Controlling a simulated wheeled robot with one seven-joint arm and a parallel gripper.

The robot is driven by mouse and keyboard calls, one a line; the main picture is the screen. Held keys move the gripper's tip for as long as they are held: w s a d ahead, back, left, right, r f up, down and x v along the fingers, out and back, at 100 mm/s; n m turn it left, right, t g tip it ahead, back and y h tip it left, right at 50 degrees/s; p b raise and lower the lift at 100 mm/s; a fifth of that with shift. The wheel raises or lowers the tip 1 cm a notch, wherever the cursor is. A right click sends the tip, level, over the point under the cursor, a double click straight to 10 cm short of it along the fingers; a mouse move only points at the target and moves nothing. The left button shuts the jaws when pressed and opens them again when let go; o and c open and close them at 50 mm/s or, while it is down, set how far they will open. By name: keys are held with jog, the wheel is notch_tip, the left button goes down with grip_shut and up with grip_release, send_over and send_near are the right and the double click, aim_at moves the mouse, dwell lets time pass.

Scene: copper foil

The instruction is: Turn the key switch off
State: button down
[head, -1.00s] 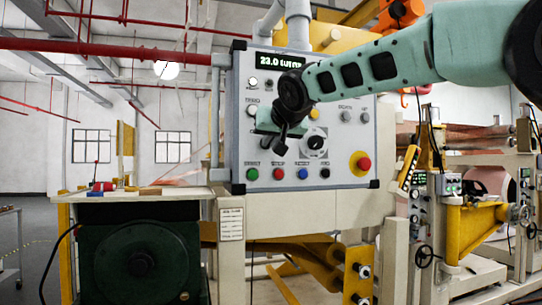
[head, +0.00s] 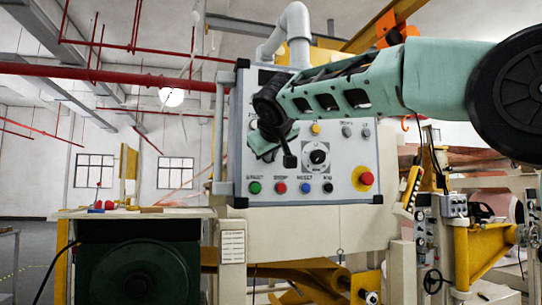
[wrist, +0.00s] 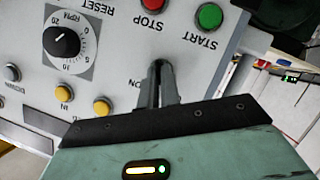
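A light grey control panel (head: 232,170) stands ahead in the head view, with my gripper (head: 288,158) in front of its middle left. In the wrist view my gripper (wrist: 159,66) has its two dark fingers together, pointing at the panel (wrist: 105,50) between the start button and the yellow buttons. Nothing shows held between them. I cannot make out a key switch; the panel behind the fingers is hidden. Part of a label, seemingly "ON", shows beside the fingers. I cannot tell whether the fingertips touch the panel.
An RPM dial (head: 316,155) lies right of my gripper. Green (head: 255,187), red (head: 280,187), blue (head: 305,187) and black (head: 328,187) buttons run below. A red mushroom button (head: 366,178) sits at the panel's right. A bench (head: 130,212) stands left.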

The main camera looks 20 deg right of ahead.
dwell(0.4)
jog(key=c, duration=1.6)
grip_release()
jog(key=shift+s, duration=0.1)
jog(key=b+v, duration=0.2)
jog(key=v, duration=1.5)
jog(key=shift+s+b, duration=0.1)
jog(key=shift+b, duration=0.3)
